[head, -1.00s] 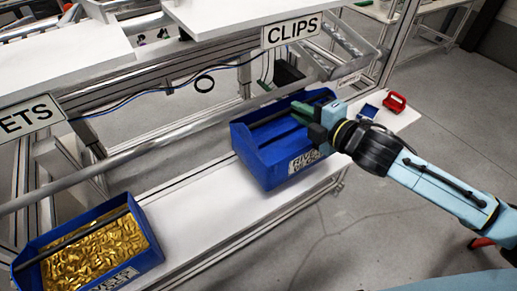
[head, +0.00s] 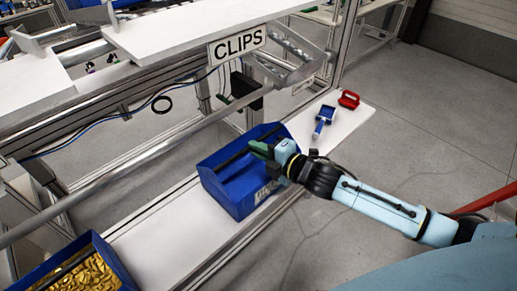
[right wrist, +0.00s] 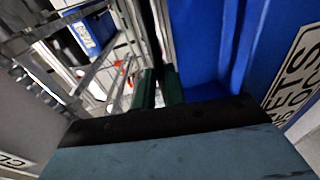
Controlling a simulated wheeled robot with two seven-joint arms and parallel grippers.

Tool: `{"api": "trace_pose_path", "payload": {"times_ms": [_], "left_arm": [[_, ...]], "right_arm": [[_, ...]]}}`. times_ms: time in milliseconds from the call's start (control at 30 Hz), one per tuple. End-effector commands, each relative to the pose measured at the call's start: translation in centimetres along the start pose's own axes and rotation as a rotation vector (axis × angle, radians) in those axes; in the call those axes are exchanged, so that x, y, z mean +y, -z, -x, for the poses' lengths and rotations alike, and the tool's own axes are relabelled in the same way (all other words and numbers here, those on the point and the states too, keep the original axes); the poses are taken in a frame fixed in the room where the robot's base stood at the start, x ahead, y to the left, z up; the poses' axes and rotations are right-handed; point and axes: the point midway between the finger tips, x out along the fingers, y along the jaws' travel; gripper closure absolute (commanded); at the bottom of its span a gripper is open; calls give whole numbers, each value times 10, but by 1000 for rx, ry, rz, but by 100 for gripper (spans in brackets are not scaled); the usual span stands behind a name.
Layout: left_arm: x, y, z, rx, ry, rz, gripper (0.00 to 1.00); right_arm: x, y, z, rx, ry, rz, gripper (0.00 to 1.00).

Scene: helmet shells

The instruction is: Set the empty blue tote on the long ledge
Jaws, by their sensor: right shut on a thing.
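The empty blue tote (head: 226,192) has a dark bar across its top and a white label on its front. It is over the white long ledge (head: 165,228); I cannot tell whether its base touches. My left gripper is not in view.
A blue tote of gold pieces (head: 102,252) is at the ledge's near left. A blue-and-white tool (head: 322,122) and a red-handled item (head: 349,99) lie at its far right end. A metal rail (head: 130,167) and CLIPS sign (head: 237,45) are behind and above.

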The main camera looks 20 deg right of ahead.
Motion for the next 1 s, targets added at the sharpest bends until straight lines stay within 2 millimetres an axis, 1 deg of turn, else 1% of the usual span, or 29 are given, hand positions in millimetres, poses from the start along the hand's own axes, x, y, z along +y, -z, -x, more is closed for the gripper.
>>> {"api": "trace_pose_path", "payload": {"times_ms": [100,133,267,533,667,767,1000], "left_arm": [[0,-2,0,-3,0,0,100],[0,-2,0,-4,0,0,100],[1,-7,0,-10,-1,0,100],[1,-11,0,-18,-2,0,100],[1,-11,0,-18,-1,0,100],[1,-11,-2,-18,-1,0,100],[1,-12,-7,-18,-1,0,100]], "right_arm": [[1,0,0,0,-2,0,100],[0,0,0,0,1,0,84],[0,0,0,0,0,0,67],[1,0,0,0,1,0,66],[0,0,6,0,2,0,66],[-1,0,18,-1,3,-1,66],[-2,0,61,0,4,-1,66]]}}
